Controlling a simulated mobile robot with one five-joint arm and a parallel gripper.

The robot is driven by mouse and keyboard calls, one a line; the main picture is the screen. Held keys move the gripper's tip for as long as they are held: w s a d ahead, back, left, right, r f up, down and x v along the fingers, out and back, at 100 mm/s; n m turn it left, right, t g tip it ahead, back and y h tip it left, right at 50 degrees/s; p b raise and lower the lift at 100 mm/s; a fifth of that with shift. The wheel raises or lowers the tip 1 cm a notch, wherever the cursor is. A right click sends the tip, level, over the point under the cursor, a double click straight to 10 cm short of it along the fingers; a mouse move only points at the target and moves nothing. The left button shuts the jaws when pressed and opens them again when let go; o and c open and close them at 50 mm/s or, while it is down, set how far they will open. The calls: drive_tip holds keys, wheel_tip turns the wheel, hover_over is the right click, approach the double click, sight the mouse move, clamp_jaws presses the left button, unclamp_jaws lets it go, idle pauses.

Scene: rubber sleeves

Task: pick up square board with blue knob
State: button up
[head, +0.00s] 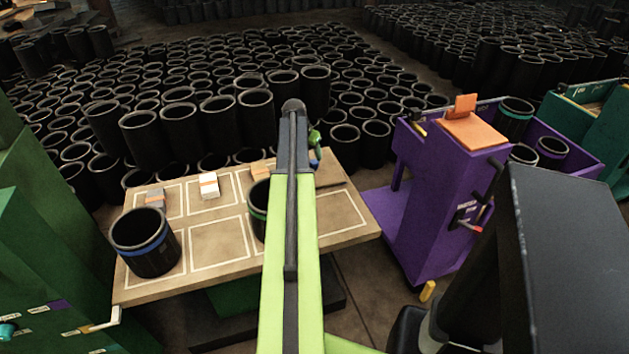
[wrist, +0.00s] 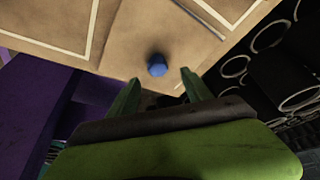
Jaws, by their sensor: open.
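The blue knob (wrist: 157,66) shows in the wrist view, standing on a flat tan board (wrist: 150,32) close in colour to the tabletop. My gripper (wrist: 160,79) is open, its two green fingers apart and pointing toward the board. The knob appears between and just beyond the fingertips, and I cannot tell whether either finger touches it. In the head view the board (head: 333,172) is partly hidden behind my arm at the table's back right. A small patch of blue shows beside my gripper there.
The table (head: 190,275) has white outlined squares, a black sleeve with a blue band (head: 146,243), another sleeve behind my arm, and small blocks (head: 209,186). Many black sleeves crowd behind it. A purple cart (head: 425,240) stands to the right.

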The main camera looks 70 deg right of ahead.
sight(314, 162)
drive_tip(key=b+x, duration=0.1)
drive_tip(key=x, duration=0.2)
drive_tip(key=shift+r, duration=0.1)
drive_tip(key=b+x, duration=0.5)
drive_tip(key=shift+s, duration=0.15)
drive_tip(key=shift+a, duration=0.1)
clamp_jaws()
